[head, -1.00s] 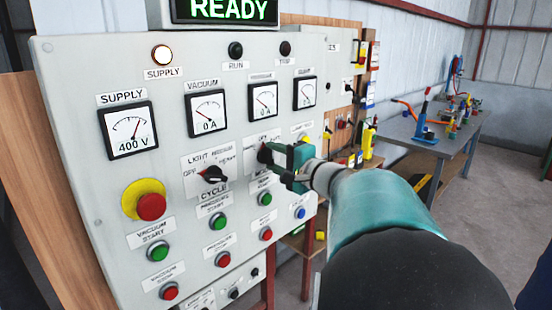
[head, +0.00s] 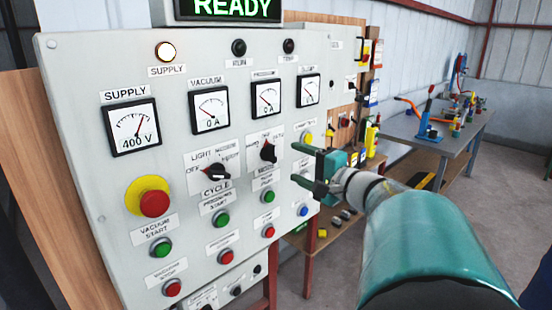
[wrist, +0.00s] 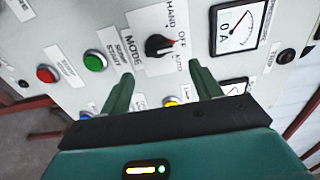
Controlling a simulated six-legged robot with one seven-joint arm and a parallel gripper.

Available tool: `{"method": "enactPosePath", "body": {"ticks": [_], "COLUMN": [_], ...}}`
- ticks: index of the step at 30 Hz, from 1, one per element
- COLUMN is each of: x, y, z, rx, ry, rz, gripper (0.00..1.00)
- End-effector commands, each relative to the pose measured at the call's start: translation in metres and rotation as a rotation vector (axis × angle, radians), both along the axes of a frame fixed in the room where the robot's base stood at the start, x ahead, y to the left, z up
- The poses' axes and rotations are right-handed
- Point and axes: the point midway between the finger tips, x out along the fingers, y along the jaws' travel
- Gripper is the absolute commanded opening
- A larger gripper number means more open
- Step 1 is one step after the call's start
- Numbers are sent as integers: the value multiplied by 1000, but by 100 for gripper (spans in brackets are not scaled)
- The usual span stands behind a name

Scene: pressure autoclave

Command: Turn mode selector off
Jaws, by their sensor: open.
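The mode selector (head: 268,151) is a black rotary knob with a red mark, in the upper middle-right of the grey panel. In the wrist view the mode selector (wrist: 158,46) sits beside a plate marked HAND, OFF and AUTO, with MODE written beside it. Its red mark appears to lie towards the middle label, OFF, though the knob is small and blurred. My gripper (head: 299,164) is open and empty, to the right of the knob and apart from it. In the wrist view the knob shows just beyond and between the fingertips of my gripper (wrist: 160,74).
The light selector (head: 215,172) is left of the mode selector. A red emergency button (head: 154,203) on yellow, several push buttons and gauges cover the panel. A grey workbench (head: 450,140) stands at the right.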

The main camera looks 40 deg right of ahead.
Motion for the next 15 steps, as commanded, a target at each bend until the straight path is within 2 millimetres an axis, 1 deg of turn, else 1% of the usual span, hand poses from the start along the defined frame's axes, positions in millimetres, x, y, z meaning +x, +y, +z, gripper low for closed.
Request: {"method": "enactPosePath", "body": {"ticks": [1,6,10,15], "x": [-13,-45,-60,-66], "y": [0,-1,-2,-2], "z": [1,0,0,0], "rx": [-1,0,0,1], "ry": [-2,-1,0,0], "rz": [-3,-1,-1,0], "gripper": [64,64,64,64]}}
